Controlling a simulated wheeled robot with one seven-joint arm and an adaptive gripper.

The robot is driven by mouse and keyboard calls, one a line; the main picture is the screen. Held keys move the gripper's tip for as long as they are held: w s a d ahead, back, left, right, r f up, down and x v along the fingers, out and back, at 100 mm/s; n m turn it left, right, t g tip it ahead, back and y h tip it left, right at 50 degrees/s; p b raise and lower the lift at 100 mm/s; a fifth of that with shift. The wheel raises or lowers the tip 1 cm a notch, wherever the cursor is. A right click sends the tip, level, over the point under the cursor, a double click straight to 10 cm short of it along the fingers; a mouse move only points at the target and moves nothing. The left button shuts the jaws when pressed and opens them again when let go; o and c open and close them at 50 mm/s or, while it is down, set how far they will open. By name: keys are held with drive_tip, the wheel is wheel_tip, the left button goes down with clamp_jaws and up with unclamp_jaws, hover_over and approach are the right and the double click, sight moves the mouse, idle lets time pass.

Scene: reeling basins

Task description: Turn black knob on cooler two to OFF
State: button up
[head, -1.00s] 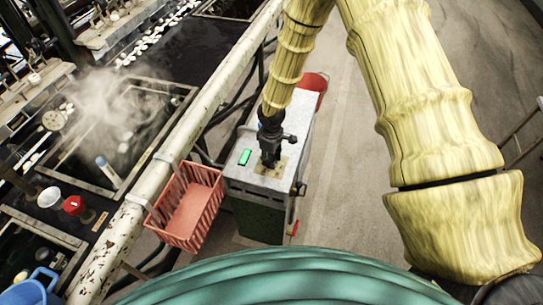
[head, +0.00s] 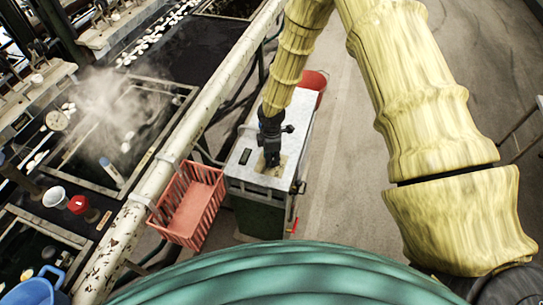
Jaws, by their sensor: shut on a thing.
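The cooler (head: 235,172) is a grey-topped box with a dark green front, standing beside the long pipe rail. My gripper (head: 271,164) points down onto a brownish plate (head: 262,169) on the cooler's top and is shut on the black knob there. The knob itself is hidden by the dark fingers, so its pointer and any lettering cannot be read. A small rectangular indicator (head: 243,157) on the top, left of my gripper, is dark. I cannot read a number on this cooler.
A red basket (head: 205,195) hangs on the rail (head: 150,190) just left of the cooler. A red bucket (head: 316,80) stands behind the cooler. Steaming basins (head: 100,150) lie left of the rail. The floor (head: 345,190) right of the cooler is clear.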

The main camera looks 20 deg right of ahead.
drive_tip(key=shift+d, duration=0.1)
idle(0.3)
drive_tip(key=o, duration=1)
wheel_tip(320, 180, up, 12)
idle(0.6)
